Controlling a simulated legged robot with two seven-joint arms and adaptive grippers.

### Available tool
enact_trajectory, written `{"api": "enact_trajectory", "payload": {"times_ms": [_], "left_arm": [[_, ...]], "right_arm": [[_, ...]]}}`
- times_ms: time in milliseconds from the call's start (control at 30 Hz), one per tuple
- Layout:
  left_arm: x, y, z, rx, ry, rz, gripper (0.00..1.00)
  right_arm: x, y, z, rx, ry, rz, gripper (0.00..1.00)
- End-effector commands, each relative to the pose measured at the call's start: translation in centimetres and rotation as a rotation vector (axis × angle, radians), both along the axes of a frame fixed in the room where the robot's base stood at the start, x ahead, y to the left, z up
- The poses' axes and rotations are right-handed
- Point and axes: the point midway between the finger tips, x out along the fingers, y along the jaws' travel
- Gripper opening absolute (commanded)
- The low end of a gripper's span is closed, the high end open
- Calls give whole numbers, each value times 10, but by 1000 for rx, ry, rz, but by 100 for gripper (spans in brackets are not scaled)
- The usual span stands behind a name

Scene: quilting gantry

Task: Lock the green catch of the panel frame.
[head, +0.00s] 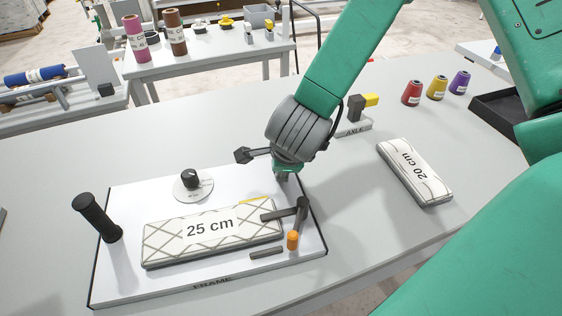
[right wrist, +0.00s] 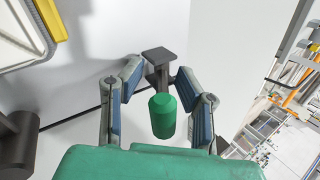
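The white panel frame (head: 130,280), labelled FRAME, lies on the grey table. The green catch (right wrist: 163,115) shows in the right wrist view as a green cylinder knob before a dark T-shaped part (right wrist: 158,62). My right gripper (right wrist: 159,82) is open, its fingers on either side of the catch with a gap at each side. In the head view the right gripper (head: 286,168) is over the frame's far right corner and mostly hides the catch. A second catch with an orange knob (head: 292,240) stands nearer, its dark arm reaching over the 25 cm pad (head: 175,241). My left gripper is not in view.
To the right lie a 20 cm pad (head: 416,172), an AXLE block with a yellow part (head: 371,100) and thread spools (head: 411,93).

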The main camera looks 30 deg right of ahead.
Motion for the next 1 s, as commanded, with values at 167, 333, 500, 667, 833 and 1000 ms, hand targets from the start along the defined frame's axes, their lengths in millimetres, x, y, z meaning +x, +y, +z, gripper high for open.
{"api": "enact_trajectory", "payload": {"times_ms": [167, 333, 500, 667, 833, 1000], "left_arm": [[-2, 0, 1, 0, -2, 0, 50], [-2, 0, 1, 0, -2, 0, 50], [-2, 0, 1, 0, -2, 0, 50], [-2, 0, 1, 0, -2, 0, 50], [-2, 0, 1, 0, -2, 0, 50], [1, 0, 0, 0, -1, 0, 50]], "right_arm": [[-4, 2, 11, 1, -3, 1, 30], [-17, 7, 35, 1, -4, 2, 30], [-29, 12, 55, 2, -2, 1, 30], [-34, 13, 63, 1, 2, 1, 30], [-34, 13, 63, 0, 2, 0, 30], [-34, 13, 63, 1, 2, 0, 30]]}}
